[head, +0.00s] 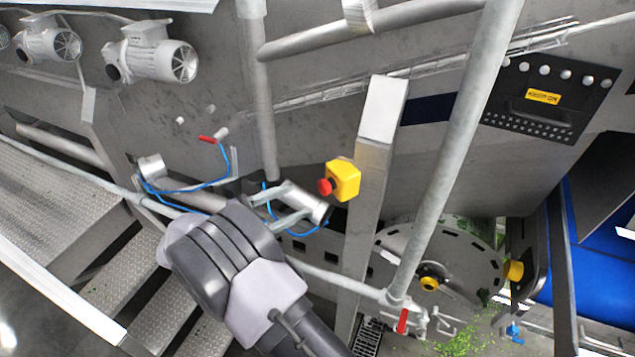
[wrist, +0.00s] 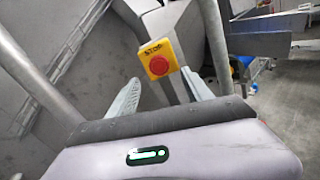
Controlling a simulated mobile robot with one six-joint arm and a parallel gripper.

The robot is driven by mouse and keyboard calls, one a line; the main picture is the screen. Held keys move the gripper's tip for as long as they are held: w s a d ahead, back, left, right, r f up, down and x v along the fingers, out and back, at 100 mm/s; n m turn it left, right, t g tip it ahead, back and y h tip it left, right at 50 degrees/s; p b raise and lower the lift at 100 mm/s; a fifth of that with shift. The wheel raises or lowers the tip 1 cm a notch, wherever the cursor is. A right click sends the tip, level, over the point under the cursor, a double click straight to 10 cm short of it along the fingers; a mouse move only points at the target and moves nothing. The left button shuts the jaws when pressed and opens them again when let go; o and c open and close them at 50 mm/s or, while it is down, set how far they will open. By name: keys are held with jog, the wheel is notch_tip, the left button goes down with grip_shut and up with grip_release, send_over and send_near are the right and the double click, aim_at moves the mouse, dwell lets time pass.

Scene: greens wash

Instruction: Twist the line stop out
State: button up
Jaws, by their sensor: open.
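The line stop is a yellow box (head: 345,180) with a red round button (head: 325,187), mounted on a grey upright post. In the wrist view the red button (wrist: 159,65) faces me, with the word STOP on the yellow plate (wrist: 153,48) above it. My gripper (head: 297,199) is to the left of the button in the head view, its fingers pointing toward it. In the wrist view the fingers of my gripper (wrist: 161,80) are apart and empty, with the button framed between and beyond them. I see no contact. Whether the button is latched in cannot be told.
The grey post (head: 368,200) carries the stop box. A diagonal pipe (head: 455,150) stands to its right. Blue hoses (head: 205,188) and a red-handled valve (head: 207,138) are on the left. Steps with a rail (head: 75,245) are lower left; a round drum (head: 460,265) is lower right.

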aim_at(320, 189)
jog(key=p+x, duration=0.1)
jog(key=x, duration=0.6)
jog(key=shift+w+d, duration=0.1)
jog(key=shift+d, duration=0.15)
jog(key=shift+w+d, duration=0.2)
jog(key=shift+w, duration=0.15)
grip_shut()
